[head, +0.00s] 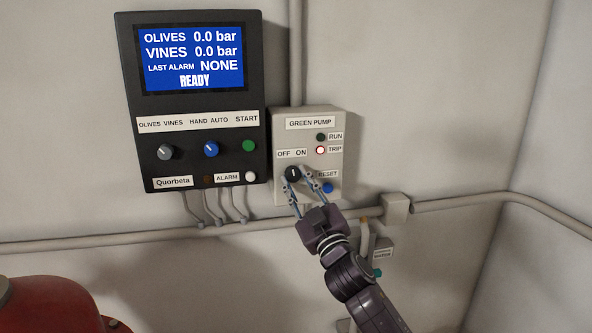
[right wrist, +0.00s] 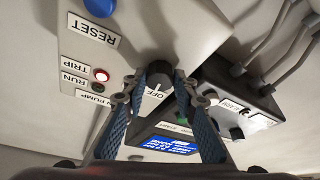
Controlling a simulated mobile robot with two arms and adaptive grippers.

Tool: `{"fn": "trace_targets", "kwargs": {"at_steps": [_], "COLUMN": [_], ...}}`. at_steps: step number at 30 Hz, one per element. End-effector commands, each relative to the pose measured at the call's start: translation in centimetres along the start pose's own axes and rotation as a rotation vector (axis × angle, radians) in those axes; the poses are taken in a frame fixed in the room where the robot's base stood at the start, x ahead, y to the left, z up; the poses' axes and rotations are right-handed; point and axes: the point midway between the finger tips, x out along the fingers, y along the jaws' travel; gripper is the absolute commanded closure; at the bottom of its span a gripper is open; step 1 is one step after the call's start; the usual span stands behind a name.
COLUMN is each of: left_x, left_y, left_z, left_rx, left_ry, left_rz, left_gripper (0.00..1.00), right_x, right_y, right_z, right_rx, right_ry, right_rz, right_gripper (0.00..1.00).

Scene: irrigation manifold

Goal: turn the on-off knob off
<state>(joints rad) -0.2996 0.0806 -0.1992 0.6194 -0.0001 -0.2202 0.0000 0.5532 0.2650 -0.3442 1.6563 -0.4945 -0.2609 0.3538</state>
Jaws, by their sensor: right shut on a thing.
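The on-off knob (head: 292,174) is black and sits under the OFF and ON labels on the pale GREEN PUMP box (head: 332,128). My left gripper is not in view.
The TRIP lamp (head: 320,150) glows red and white; the RUN lamp (head: 321,137) is dark. The blue RESET button (head: 327,188) is close to the right finger. A black control panel (head: 190,110) reading READY hangs at left. A pipe (head: 240,232) crosses the wall below.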

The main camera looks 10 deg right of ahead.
Motion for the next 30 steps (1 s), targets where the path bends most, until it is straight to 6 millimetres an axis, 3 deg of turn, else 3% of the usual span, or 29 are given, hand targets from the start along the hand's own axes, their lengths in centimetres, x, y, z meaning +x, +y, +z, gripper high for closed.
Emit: {"fn": "trace_targets", "kwargs": {"at_steps": [1,12,21,30], "left_x": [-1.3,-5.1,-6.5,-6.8], "left_y": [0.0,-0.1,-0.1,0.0], "left_z": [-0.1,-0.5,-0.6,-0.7], "left_rx": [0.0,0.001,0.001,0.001], "left_ry": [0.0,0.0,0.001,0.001], "left_rz": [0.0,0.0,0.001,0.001], "left_gripper": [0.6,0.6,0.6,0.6], "right_x": [0.2,0.2,0.1,0.0], "right_y": [0.4,0.6,0.5,0.4], "right_z": [-0.4,-0.3,-0.1,0.0], "right_rx": [-0.044,-0.303,-0.409,-0.434], "right_ry": [-0.004,-0.003,-0.002,-0.001], "right_rz": [-0.018,-0.126,-0.17,-0.181], "right_gripper": [0.98,0.98,0.98,0.98]}}
